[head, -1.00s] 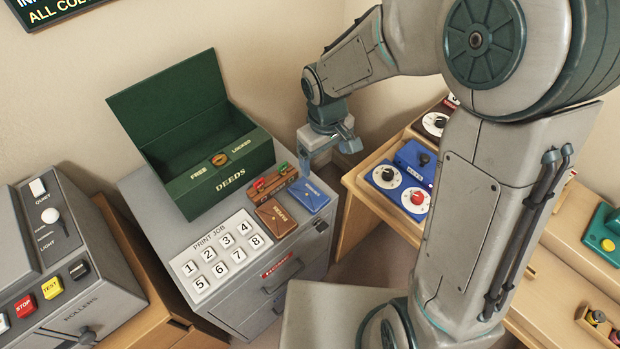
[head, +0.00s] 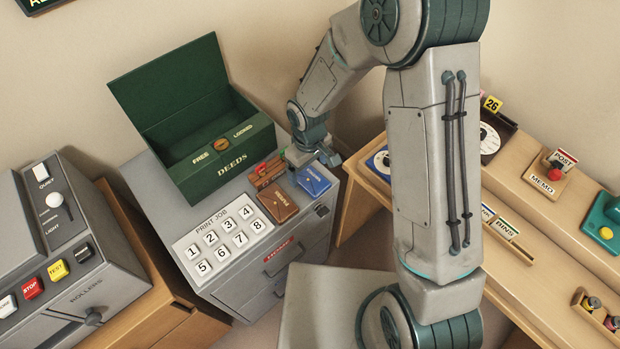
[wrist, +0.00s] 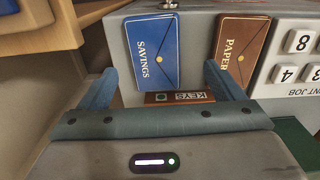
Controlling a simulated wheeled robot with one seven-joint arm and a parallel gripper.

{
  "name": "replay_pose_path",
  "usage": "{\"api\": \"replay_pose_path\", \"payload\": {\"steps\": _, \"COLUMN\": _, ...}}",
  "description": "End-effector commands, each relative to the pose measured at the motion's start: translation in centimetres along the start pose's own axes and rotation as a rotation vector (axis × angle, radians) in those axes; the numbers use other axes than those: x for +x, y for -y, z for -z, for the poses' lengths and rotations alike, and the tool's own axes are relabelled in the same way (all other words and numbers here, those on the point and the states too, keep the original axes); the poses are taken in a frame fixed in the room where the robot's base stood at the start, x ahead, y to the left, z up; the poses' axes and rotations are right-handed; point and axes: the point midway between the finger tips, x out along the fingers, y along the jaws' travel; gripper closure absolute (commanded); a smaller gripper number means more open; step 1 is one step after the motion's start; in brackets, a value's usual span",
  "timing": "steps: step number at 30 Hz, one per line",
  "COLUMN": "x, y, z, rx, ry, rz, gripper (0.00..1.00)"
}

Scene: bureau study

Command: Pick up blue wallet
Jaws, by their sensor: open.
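The blue wallet (head: 314,180), marked SAVINGS, lies flat on the grey cabinet top near its right edge. My gripper (head: 314,159) is at the back edge of the wallet, low over the cabinet. In the wrist view my gripper (wrist: 158,82) is open, its two fingers apart, with the wallet's near end lying ahead between them. Nothing is held. The exact height of the fingers above the cabinet I cannot tell.
A brown wallet (head: 279,201) marked PAPER lies close beside the blue one. A keys rack (wrist: 180,97) stands behind them. The open green deeds box (head: 225,165) and the number-button panel (head: 222,244) share the cabinet top. A wooden desk (head: 349,200) stands to the right.

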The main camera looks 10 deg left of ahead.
Motion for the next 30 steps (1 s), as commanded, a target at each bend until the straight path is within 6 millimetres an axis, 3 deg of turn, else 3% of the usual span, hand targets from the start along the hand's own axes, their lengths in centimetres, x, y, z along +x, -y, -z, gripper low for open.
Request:
{"api": "replay_pose_path", "payload": {"steps": 12, "x": 4.4, "y": -0.7, "z": 0.4, "rx": 0.0, "ry": 0.002, "rz": 0.0, "gripper": 0.13}}
{"api": "replay_pose_path", "payload": {"steps": 21, "x": 4.9, "y": -0.7, "z": 0.4, "rx": 0.0, "ry": 0.0, "rz": -0.001, "gripper": 0.13}}
{"api": "replay_pose_path", "payload": {"steps": 22, "x": 4.9, "y": -0.7, "z": 0.4, "rx": 0.0, "ry": 0.0, "rz": -0.001, "gripper": 0.16}}
{"api": "replay_pose_path", "payload": {"steps": 27, "x": 4.9, "y": -0.7, "z": 0.4, "rx": 0.0, "ry": 0.0, "rz": 0.0, "gripper": 0.63}}
{"api": "replay_pose_path", "payload": {"steps": 30, "x": 4.9, "y": -0.7, "z": 0.4, "rx": 0.0, "ry": 0.0, "rz": 0.0, "gripper": 0.63}}
